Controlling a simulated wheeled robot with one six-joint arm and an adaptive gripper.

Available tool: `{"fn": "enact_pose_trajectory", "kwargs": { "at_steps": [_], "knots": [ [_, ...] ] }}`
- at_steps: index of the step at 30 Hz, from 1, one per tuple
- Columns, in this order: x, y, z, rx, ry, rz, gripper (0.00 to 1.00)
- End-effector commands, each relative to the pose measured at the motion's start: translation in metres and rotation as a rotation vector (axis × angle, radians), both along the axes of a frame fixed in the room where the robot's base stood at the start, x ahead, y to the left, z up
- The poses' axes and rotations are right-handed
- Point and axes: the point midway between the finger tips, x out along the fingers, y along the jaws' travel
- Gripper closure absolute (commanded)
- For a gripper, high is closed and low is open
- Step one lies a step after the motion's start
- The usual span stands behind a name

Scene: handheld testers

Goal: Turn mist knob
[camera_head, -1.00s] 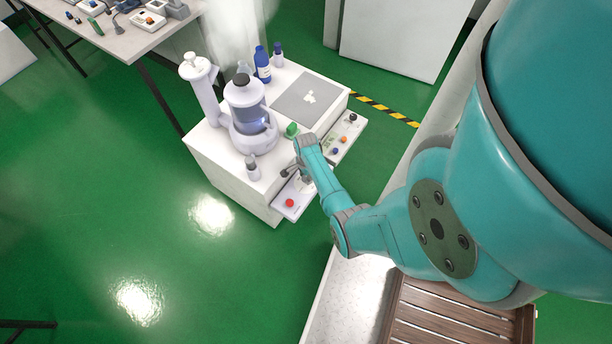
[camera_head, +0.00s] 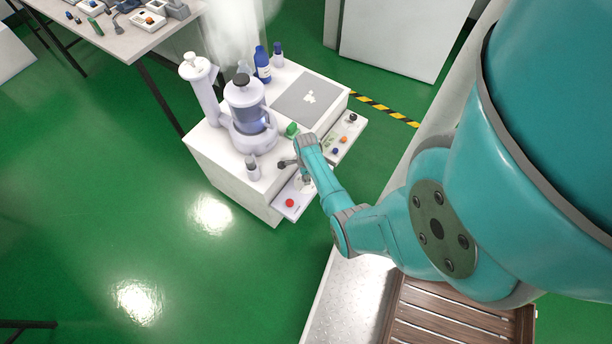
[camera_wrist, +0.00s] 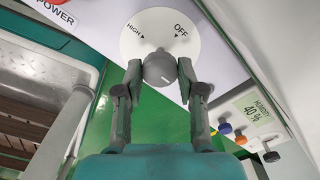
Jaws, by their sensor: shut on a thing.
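The mist knob (camera_wrist: 161,70) is a round grey knob with a white pointer line. It sits at the middle of a white dial (camera_wrist: 150,24) marked HIGH and OFF. My gripper (camera_wrist: 160,75) is shut on the knob, one finger on each side, in the wrist view. The pointer line slants toward the lower right of that view. In the head view my gripper (camera_head: 296,171) is over the control panel (camera_head: 292,205) on the cabinet front, and my wrist hides the knob. The humidifier (camera_head: 248,112) stands on the cabinet with white mist (camera_head: 233,35) above it.
A red power button (camera_head: 290,203) is beside the dial. A humidity display (camera_wrist: 258,108) reads 40 % near several coloured knobs. A green object (camera_head: 291,130), a small bottle (camera_head: 253,167) and a blue bottle (camera_head: 262,64) stand on the cabinet. Green floor is open to the left.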

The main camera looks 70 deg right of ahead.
Motion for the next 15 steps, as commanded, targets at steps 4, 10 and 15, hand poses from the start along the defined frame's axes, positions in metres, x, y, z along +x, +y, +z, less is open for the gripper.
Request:
{"fn": "enact_pose_trajectory", "kwargs": {
  "at_steps": [4, 10, 15],
  "knots": [
    [-0.0004, 0.0005, -0.0007, 0.0, 0.0, 0.0, 0.97],
    [-0.0003, 0.0004, -0.0006, 0.0, 0.0, 0.001, 0.36],
    [-0.0002, 0.0003, -0.0003, 0.0, 0.0, 0.001, 0.36]
  ]
}}
